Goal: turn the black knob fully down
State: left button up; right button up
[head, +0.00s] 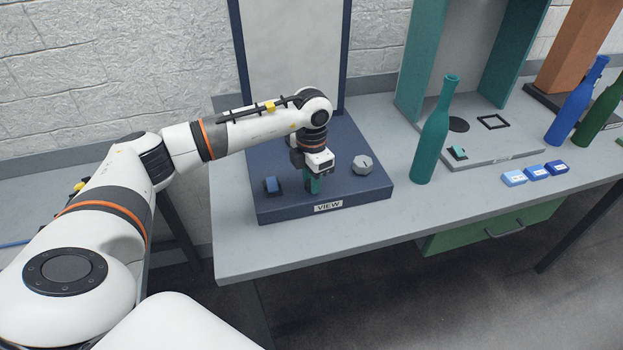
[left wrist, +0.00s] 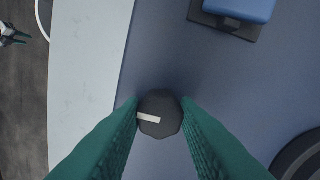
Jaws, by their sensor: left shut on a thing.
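The black knob (left wrist: 160,113) shows in the left wrist view as a dark faceted knob on the blue panel box (left wrist: 185,65). A white mark on its top points to the left of that picture. My left gripper (left wrist: 160,118) is shut on the knob, one green finger on each side. In the head view my left gripper (head: 313,184) points down at the front of the blue panel box (head: 285,208), above the VIEW label (head: 328,206). The knob is hidden there behind the gripper.
A blue switch (head: 272,186) and a grey dial (head: 362,164) flank the gripper on the box. A teal bottle (head: 432,140) stands to the right. Several small blue blocks (head: 536,172) lie further right. The table front (head: 300,248) is clear.

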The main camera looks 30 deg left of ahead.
pick_arm(q)
jog(key=shift+r, duration=0.1)
dwell(0.3)
jog(key=o, duration=1)
notch_tip(320, 180, up, 12)
jog(key=shift+f+b, duration=0.1)
jog(key=shift+b, duration=1.05)
